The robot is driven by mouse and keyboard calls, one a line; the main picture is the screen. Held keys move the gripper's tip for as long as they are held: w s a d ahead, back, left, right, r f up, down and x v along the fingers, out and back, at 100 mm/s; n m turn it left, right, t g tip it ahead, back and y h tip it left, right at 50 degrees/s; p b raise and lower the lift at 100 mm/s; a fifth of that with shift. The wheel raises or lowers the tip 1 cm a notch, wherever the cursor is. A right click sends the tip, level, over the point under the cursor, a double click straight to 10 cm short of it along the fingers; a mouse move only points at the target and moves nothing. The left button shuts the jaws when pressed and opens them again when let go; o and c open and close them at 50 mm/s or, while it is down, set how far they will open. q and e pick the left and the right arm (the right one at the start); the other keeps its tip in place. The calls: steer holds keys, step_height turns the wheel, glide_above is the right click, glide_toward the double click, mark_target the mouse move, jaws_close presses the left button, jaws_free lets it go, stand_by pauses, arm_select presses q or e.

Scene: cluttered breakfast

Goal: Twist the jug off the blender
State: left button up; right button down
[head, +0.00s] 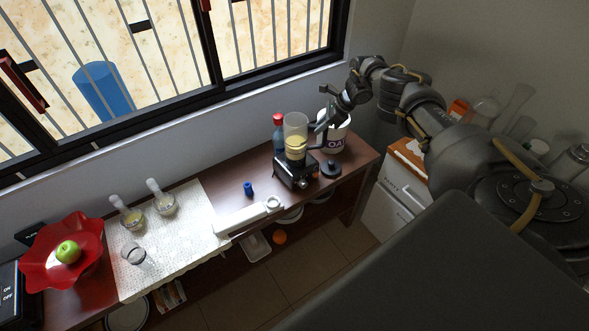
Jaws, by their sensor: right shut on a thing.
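The blender stands on the dark wooden counter below the window. Its clear jug (296,130) has yellowish contents and sits upright on the black blender base (294,172). My right gripper (318,128) comes in from the right and is shut on the jug's handle side, at the right of the jug. The fingertips are small and partly hidden against the dark handle. A round black lid (331,169) lies on the counter to the right of the base. My left gripper is not in view.
A red-capped bottle (278,132) stands close behind the jug, and a white OATS container (337,135) close to its right. A blue object (248,188) and a white appliance (245,217) lie to the left. Glasses, a white mat (190,238) and a red bowl (40,262) are further left.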

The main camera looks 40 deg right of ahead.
steer(key=shift+w+r, duration=0.2)
steer(key=shift+r, duration=0.45)
steer(key=c, duration=1.5)
jaws_free()
steer(key=o, duration=0.3)
steer(key=shift+s+a+r, duration=0.1)
steer(key=shift+s, duration=0.2)
steer(key=shift+o, duration=0.2)
steer(key=shift+f, duration=0.25)
steer(key=shift+s+d+r+b, duration=0.15)
steer(key=shift+d+r+b, duration=0.2)
steer(key=b+v, duration=0.3)
steer(key=v, duration=0.7)
steer(key=shift+r, duration=0.15)
steer(key=shift+s+a, duration=0.1)
steer(key=shift+a, duration=0.05)
